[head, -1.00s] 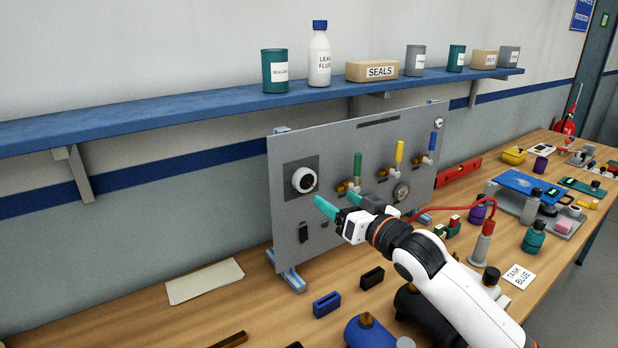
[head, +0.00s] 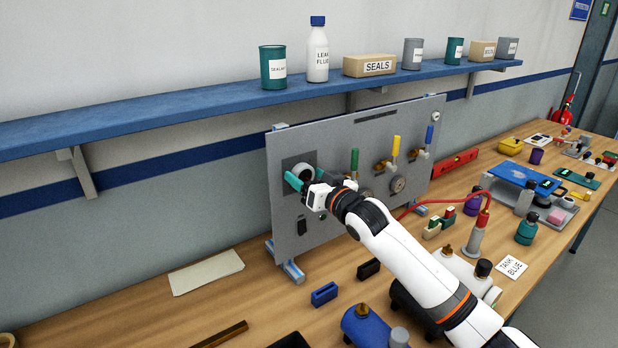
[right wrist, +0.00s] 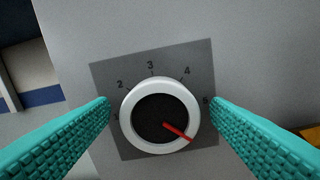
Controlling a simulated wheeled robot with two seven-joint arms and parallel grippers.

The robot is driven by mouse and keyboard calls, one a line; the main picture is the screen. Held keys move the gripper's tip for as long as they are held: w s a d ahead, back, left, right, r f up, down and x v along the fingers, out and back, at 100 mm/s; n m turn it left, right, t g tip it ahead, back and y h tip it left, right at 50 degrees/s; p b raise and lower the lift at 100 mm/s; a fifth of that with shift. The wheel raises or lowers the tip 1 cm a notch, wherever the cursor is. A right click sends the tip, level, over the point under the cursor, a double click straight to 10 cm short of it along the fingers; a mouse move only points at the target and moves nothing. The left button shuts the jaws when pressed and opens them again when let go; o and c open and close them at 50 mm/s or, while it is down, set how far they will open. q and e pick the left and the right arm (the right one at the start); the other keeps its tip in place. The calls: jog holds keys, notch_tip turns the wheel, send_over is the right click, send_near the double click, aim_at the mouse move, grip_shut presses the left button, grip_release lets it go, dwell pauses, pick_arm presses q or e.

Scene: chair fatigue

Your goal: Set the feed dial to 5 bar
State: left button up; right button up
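The feed dial (right wrist: 132,96) is a white ring knob with a dark centre and a red pointer on a dark grey plate. In the right wrist view the numbers 2, 3, 4 and 5 run round its top. The red pointer (right wrist: 178,132) points to the lower right, below the 5. My right gripper (right wrist: 160,104) is open, one teal finger on each side of the dial, with small gaps showing. In the head view the dial (head: 304,168) is partly hidden by my right gripper (head: 300,179). My left gripper is not in view.
The grey panel (head: 330,150) also carries green, yellow and blue handled valves and a gauge (head: 397,184). A blue shelf (head: 200,108) with containers hangs above. Blue and black blocks and a blue tank (head: 368,328) lie on the bench below my arm.

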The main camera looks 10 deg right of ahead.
jog(key=c, duration=0.9)
jog(key=shift+n, duration=0.3)
jog(key=n+p, duration=0.1)
jog(key=n, duration=0.3)
jog(key=shift+r, duration=0.1)
jog(key=shift+a+n+p, duration=0.1)
jog(key=shift+n+p, duration=0.65)
jog(key=shift+n, duration=1.25)
jog(key=o, duration=1)
jog(key=shift+c, duration=0.2)
jog(key=shift+s, duration=0.1)
